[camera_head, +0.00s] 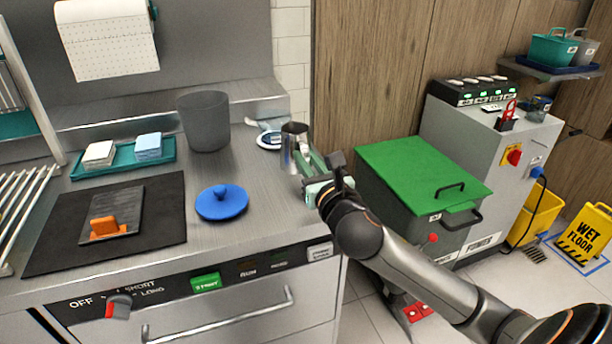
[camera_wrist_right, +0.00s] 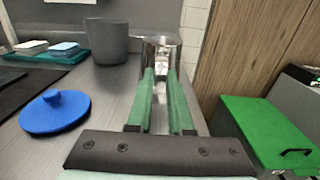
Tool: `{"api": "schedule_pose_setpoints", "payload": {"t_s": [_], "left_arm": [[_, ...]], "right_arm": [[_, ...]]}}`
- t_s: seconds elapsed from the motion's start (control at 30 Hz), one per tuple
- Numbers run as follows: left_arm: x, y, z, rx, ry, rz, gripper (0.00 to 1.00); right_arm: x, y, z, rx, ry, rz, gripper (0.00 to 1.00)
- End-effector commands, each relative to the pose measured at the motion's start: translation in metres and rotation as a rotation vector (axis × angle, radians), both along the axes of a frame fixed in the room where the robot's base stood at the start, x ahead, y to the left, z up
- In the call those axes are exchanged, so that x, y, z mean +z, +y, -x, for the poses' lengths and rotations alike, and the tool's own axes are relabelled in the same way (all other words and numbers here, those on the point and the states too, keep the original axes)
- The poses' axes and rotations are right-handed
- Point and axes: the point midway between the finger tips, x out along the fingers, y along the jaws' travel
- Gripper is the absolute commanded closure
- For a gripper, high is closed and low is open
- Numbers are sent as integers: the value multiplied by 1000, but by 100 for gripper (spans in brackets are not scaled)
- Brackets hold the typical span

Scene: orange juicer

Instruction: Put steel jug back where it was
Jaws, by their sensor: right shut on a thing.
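The steel jug (camera_head: 292,140) is at the right end of the steel counter (camera_head: 250,190), upright, with its dark opening facing up. My right gripper (camera_head: 306,160) reaches it from the front right and is shut on it. In the right wrist view the jug (camera_wrist_right: 160,48) shows between the tips of the green fingers (camera_wrist_right: 162,85). I cannot tell whether its base rests on the counter or is slightly above it. My left gripper is not in view.
A blue-rimmed white dish (camera_head: 268,140) lies just left of the jug. A grey bin (camera_head: 204,122) and a blue lid (camera_head: 221,203) stand further left. A teal tray (camera_head: 75,173) holds cloths near a black mat (camera_head: 60,255). A green-lidded box (camera_head: 420,175) is right of the counter.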

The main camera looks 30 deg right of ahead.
Motion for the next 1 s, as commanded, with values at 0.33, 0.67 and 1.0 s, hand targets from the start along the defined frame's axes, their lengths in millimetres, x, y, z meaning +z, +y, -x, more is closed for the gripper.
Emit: {"api": "schedule_pose_setpoints", "payload": {"t_s": [0.33, 0.67, 1.0], "left_arm": [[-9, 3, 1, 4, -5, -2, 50], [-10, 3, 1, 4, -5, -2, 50], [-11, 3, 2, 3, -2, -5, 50]], "right_arm": [[-33, 1, -2, -1, -3, 1, 100], [-37, 1, -2, -1, 1, 0, 76], [-36, 1, -2, -1, 1, 0, 52]]}}
